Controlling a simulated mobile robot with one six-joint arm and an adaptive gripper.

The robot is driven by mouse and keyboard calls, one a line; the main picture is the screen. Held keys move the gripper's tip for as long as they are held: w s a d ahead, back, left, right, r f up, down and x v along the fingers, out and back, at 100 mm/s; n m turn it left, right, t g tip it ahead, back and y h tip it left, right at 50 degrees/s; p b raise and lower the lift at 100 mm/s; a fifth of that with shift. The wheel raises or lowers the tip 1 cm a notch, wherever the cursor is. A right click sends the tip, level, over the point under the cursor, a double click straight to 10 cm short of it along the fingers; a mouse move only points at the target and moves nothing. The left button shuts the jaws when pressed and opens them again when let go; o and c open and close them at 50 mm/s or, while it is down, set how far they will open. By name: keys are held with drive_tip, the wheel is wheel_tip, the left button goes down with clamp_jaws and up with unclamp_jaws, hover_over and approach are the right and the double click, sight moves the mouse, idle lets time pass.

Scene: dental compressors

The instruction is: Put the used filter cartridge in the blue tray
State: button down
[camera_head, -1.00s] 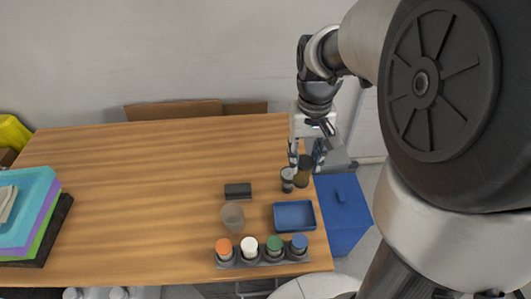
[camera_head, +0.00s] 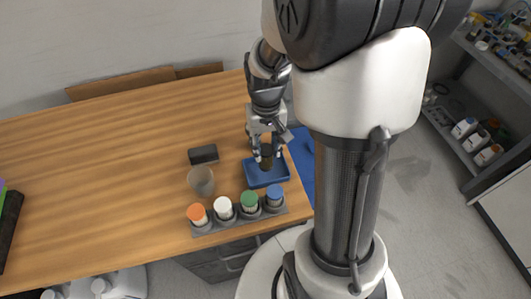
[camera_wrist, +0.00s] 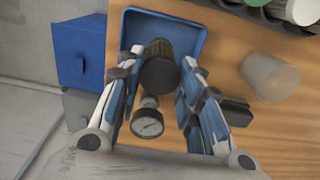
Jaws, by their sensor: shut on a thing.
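The used filter cartridge (camera_wrist: 160,72), a dark brownish cylinder, is between the fingers of my gripper (camera_wrist: 162,60) in the wrist view. In the head view, my gripper (camera_head: 266,150) is shut on the cartridge (camera_head: 266,162), which looks roughly upright. The blue tray (camera_head: 262,181) is a shallow rectangular tray near the table's right edge. The cartridge overlaps the tray in both views; the tray's rim shows in the wrist view (camera_wrist: 203,32). I cannot tell whether the cartridge touches the tray floor.
A round pressure gauge (camera_wrist: 147,123) stands close to my gripper. A dark block (camera_head: 203,154) and a translucent cup (camera_head: 201,181) lie left of the tray. A rack of several capped bottles (camera_head: 238,218) is in front. A blue bin (camera_head: 304,162) adjoins the table's right side.

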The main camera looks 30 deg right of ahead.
wheel_tip(320, 180, down, 3)
drive_tip(key=shift+f+b, duration=0.15)
drive_tip(key=shift+b, duration=0.35)
drive_tip(key=c, duration=1.6)
unclamp_jaws()
drive_tip(key=shift+f, duration=0.1)
drive_tip(key=o, duration=0.5)
